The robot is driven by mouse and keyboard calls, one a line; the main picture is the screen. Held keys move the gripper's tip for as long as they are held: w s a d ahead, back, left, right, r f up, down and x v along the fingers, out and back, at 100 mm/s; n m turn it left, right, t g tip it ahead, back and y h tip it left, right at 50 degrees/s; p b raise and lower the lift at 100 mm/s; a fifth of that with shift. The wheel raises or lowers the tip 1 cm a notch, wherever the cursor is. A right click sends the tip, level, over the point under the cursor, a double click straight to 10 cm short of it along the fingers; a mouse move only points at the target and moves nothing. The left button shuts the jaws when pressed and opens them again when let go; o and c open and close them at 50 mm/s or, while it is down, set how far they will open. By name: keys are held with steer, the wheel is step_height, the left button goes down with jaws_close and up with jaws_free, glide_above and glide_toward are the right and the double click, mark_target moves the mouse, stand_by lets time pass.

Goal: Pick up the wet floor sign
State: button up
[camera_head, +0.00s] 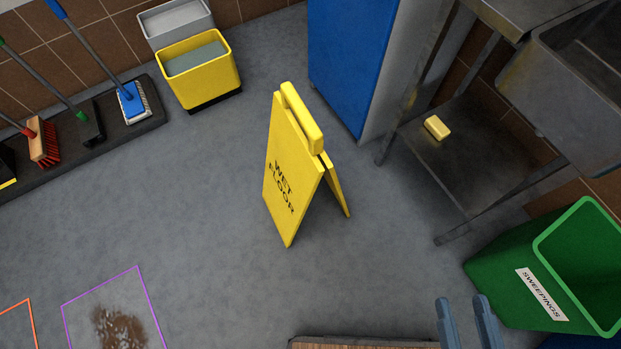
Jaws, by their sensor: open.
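The wet floor sign (287,178) is a yellow folding A-frame with black "WET FLOOR" lettering. It stands upright with its legs spread on the grey floor, near the middle of the view. A thick yellow handle bar (301,118) runs along its top. My gripper (466,308) shows as two blue-grey fingers at the bottom edge, right of centre. The fingers are apart with nothing between them. My gripper is well to the lower right of the sign and not touching it. The rest of the gripper is out of frame.
A green "SWEEPINGS" bin (510,245) stands right of my gripper. A metal sink table (465,150) with a yellow block (437,128) is at right. A blue cabinet (345,60), yellow bucket (205,88) and brooms line the back. Open floor surrounds the sign, with a brown stain (122,328) lower left.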

steer(key=w+a+f+n+y+b, duration=0.15)
steer(key=w+f+b, duration=0.3)
steer(key=f, duration=0.45)
steer(key=w+a+f+n+t+y+b, duration=0.1)
steer(key=w+a+f+b, duration=0.15)
steer(key=w+f, duration=0.45)
steer(key=w+a+f+n+y+b, duration=0.1)
steer(key=w+f+b, duration=0.35)
steer(key=f, duration=0.55)
steer(key=w+a+f+n+y+b, duration=0.1)
steer(key=w+a+f+b, duration=0.2)
steer(key=w, duration=0.3)
steer(key=w+a+f+n+g+y+b, duration=0.1)
steer(key=w+a+f+y+b, duration=0.1)
steer(key=w+a+f+b, duration=0.2)
steer(key=w+a+f+n+y+b, duration=0.1)
steer(key=w+a+f+b, duration=0.2)
steer(key=w+f+b, duration=0.3)
steer(key=shift+w+a+f+n, duration=0.1)
steer(key=shift+w+a+n, duration=0.1)
steer(key=shift+w, duration=0.7)
steer(key=shift+w+a+n, duration=0.1)
steer(key=shift+w+n, duration=0.05)
steer(key=shift+w, duration=0.75)
steer(key=shift+w+a, duration=0.25)
steer(key=shift+w, duration=0.25)
steer(key=shift+c, duration=0.2)
jaws_close()
